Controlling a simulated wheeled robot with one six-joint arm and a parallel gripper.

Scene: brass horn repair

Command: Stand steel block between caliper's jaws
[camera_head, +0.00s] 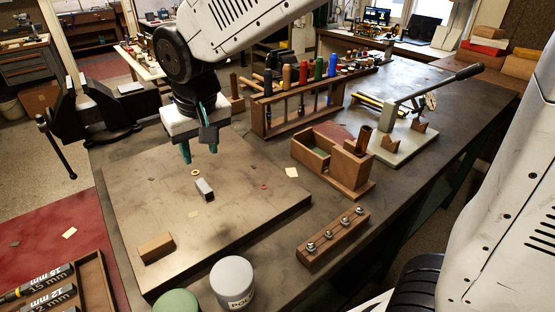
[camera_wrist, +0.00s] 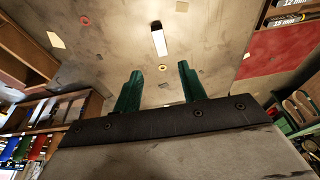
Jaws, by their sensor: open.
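The steel block (camera_head: 204,189) is a small grey oblong on the broad flat plate (camera_head: 250,213) and appears to lie on its side. In the wrist view the block (camera_wrist: 158,40) shows a bright face and a dark end, ahead of the fingertips. My gripper (camera_head: 200,151) is above the plate, a little behind the block, with its teal fingers apart and empty. The fingers also show in the wrist view (camera_wrist: 159,72), apart from the block. I cannot pick out the caliper or its jaws for certain.
A brass-coloured ring (camera_head: 196,173) and a red ring (camera_head: 263,186) lie near the block. A wooden block (camera_head: 156,247) sits at the plate's front left.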

